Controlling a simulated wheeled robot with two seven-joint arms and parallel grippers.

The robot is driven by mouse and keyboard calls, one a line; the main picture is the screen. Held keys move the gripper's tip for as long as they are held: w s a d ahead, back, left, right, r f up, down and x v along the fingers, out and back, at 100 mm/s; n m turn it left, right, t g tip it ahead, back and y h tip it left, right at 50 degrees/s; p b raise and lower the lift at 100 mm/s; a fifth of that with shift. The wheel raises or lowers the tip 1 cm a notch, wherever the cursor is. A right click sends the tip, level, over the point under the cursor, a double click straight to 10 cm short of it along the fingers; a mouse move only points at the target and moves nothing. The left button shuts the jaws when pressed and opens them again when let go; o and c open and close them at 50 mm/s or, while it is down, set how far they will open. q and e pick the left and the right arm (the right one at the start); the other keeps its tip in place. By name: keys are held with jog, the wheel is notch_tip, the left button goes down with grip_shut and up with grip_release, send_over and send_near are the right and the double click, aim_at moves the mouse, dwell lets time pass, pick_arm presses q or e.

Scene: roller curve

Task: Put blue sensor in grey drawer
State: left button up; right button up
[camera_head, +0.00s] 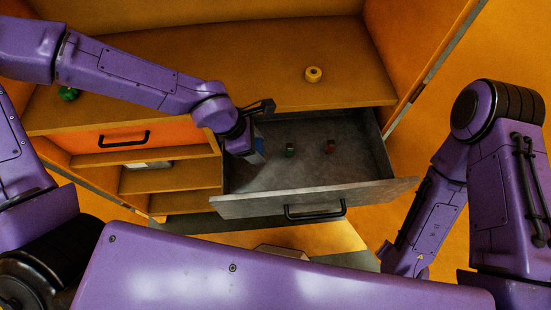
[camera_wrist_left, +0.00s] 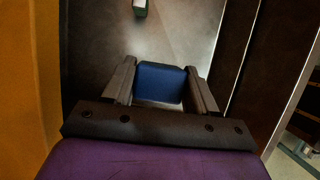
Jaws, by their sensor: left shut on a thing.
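The blue sensor (camera_wrist_left: 160,83) sits between the two fingers of my left gripper (camera_wrist_left: 161,88) in the left wrist view. The fingers are shut on it. In the head view the left gripper (camera_head: 257,150) is over the left part of the open grey drawer (camera_head: 275,207), and a bit of the blue sensor (camera_head: 260,144) shows beside it. I cannot tell whether the sensor touches the drawer floor. My right arm is at the right of the head view, with its gripper hidden.
The grey drawer holds a small green item (camera_head: 290,150) and a small red item (camera_head: 330,146). A yellow ring (camera_head: 313,74) lies on the wooden top behind. A green object (camera_head: 68,93) is at the left. An orange drawer front (camera_head: 125,137) is closed. The drawer's right side is bare.

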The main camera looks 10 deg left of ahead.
pick_arm(q)
notch_tip(320, 180, down, 9)
jog(key=shift+b, duration=1.2)
jog(key=shift+r, duration=0.1)
jog(key=o, duration=1.1)
jog(key=shift+r+p, duration=0.3)
jog(key=p+v, duration=0.4)
jog(key=v, duration=0.7)
jog(key=shift+s+a+r, duration=0.15)
jog(key=shift+r, duration=0.05)
